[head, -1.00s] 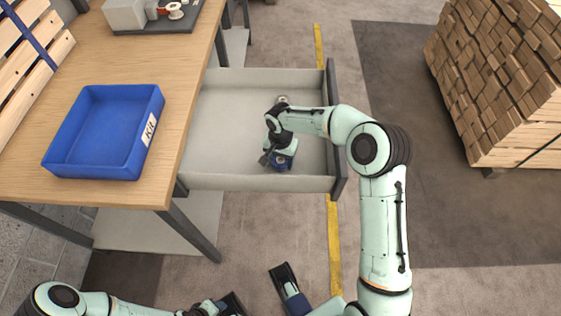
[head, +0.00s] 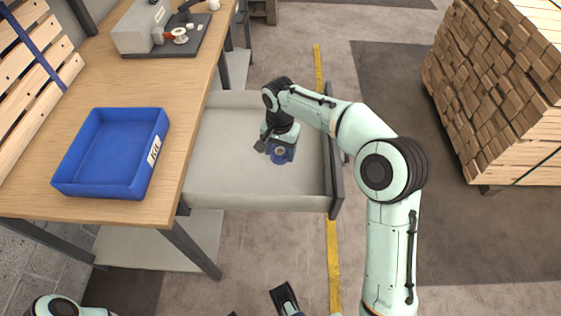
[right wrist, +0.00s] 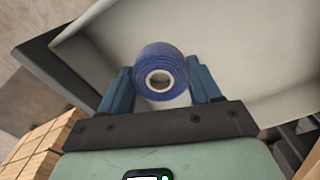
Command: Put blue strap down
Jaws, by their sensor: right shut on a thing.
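The blue strap is a blue roll (head: 280,152) with a pale core, over the open grey drawer (head: 225,170) in the head view. My right gripper (head: 277,147) is shut on it. In the right wrist view the roll (right wrist: 160,73) sits between the two blue fingers (right wrist: 162,88), with the drawer's pale inside behind it. I cannot tell how high it is above the drawer floor.
A blue tray marked Kit (head: 112,150) stands on the wooden table (head: 180,75) at left. A dark board with a grey device (head: 143,28) lies further back. A stack of wooden pieces (head: 500,85) stands at right. Most of the drawer floor is bare.

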